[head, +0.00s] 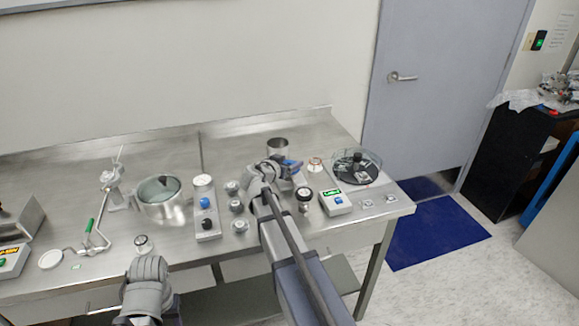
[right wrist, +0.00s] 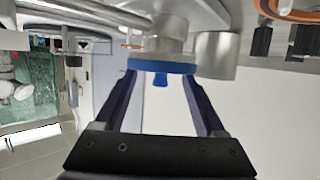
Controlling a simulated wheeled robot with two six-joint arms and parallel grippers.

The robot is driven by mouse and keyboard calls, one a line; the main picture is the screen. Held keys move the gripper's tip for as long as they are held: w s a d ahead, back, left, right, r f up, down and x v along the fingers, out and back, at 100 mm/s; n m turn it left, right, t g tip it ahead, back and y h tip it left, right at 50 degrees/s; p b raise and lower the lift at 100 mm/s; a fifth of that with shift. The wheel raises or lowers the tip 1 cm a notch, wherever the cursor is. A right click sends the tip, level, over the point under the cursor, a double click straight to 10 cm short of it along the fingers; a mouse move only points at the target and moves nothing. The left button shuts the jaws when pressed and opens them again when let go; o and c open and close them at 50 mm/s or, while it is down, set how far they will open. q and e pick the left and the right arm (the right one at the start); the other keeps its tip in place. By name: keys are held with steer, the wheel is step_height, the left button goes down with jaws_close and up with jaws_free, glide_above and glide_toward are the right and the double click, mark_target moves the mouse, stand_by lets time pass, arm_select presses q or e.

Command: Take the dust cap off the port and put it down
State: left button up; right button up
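A blue dust cap (right wrist: 162,67) with a small tab sits on the end of a grey metal port (right wrist: 167,45) in the right wrist view. My right gripper (right wrist: 161,82) is open, with its two dark fingers spread on either side of the cap. The fingertips are close to the cap's rim; I cannot tell whether they touch it. In the head view, my right wrist hides most of the port area, and a bit of blue shows beside it. My left arm shows low at the left, but its gripper is not visible.
Some bare bench shows at the back.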

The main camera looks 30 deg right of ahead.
mark_target(289, 161)
steer(key=shift+s+f, duration=0.1)
steer(key=shift+s, duration=0.05)
jaws_close()
stand_by(0.4)
steer(key=shift+r+p, duration=0.7)
steer(key=shift+p, duration=0.1)
step_height(289, 161, up, 9)
steer(key=p, duration=0.8)
steer(key=shift+f, duration=0.15)
steer(key=shift+p, duration=0.35)
steer(key=shift+r+p, duration=1.4)
steer(key=shift+r, duration=0.05)
